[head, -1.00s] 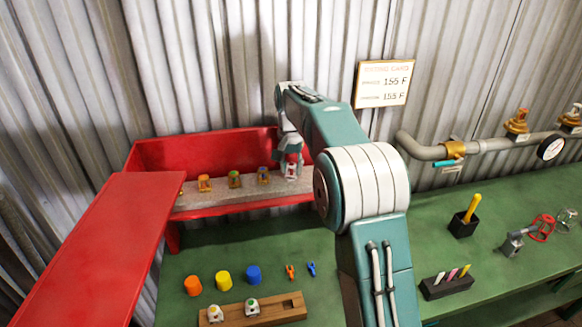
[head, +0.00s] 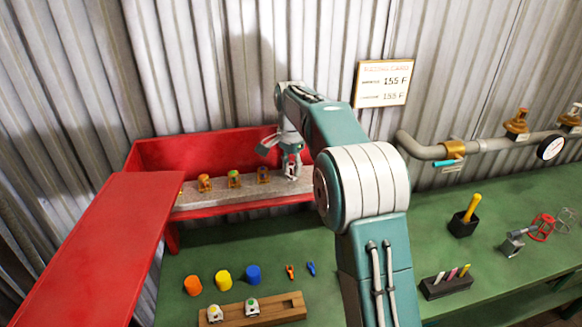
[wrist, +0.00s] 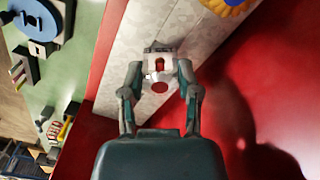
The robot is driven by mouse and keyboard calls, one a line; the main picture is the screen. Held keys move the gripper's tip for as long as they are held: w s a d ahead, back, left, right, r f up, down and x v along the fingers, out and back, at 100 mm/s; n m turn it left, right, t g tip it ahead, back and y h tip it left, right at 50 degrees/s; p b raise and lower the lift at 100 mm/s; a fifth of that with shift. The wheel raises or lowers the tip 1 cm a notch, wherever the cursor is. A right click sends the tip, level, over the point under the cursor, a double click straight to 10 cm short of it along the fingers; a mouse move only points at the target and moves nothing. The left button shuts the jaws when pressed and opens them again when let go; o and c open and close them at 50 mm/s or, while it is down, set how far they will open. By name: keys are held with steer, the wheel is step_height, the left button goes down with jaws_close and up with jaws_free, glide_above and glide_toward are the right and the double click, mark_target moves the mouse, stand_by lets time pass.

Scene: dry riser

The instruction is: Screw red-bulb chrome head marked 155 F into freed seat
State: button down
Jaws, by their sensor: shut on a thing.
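The chrome head with a red bulb (wrist: 160,62) is between the two fingers of my gripper (wrist: 160,82) in the wrist view. The gripper is shut on it. In the head view my gripper (head: 291,160) is low over the pale shelf strip in the red box, with the chrome head (head: 292,172) at its tips. I cannot tell whether the head still touches the strip. Its 155 F mark is not readable. On the grey pipe (head: 425,151) at the right, brass fittings (head: 516,122) show; I cannot make out the freed seat.
Several brass heads, one with a green bulb (head: 234,179), stand left of my gripper on the strip. The red box (head: 150,158) has walls behind and at left. A wall card (head: 384,83) reads 155 F. Caps, a wooden block (head: 232,315) and tool holders sit on the green bench.

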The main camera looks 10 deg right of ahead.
steer(key=m, duration=0.5)
steer(key=shift+r+m, duration=0.1)
steer(key=shift+m, duration=0.2)
steer(key=shift+c, duration=1.6)
jaws_free()
